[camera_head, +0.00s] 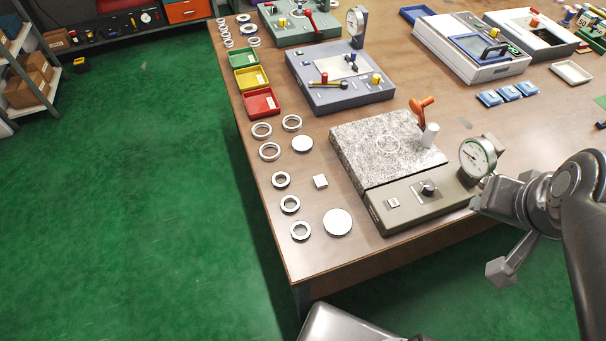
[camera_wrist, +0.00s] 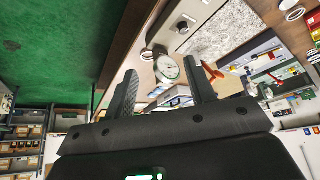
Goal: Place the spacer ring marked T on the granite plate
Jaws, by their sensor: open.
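Several metal rings lie flat on the brown table, left of the granite plate: an upper ring (camera_head: 262,124), one beside it (camera_head: 292,116), one below (camera_head: 269,145), and a column of lower rings (camera_head: 281,174). No T mark is legible, so I cannot tell which is the spacer ring marked T. The speckled granite plate (camera_head: 355,150) carries a faint circle and no ring; it also shows in the wrist view (camera_wrist: 222,35). My gripper (camera_wrist: 163,80) is open and empty, its two dark fingers apart. My arm is at the right of the head view, off the plate.
A dial gauge (camera_head: 477,157) and an orange lever (camera_head: 421,108) stand by the plate. Red, yellow and green trays (camera_head: 261,103) sit behind. The table's left edge is close to the rings.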

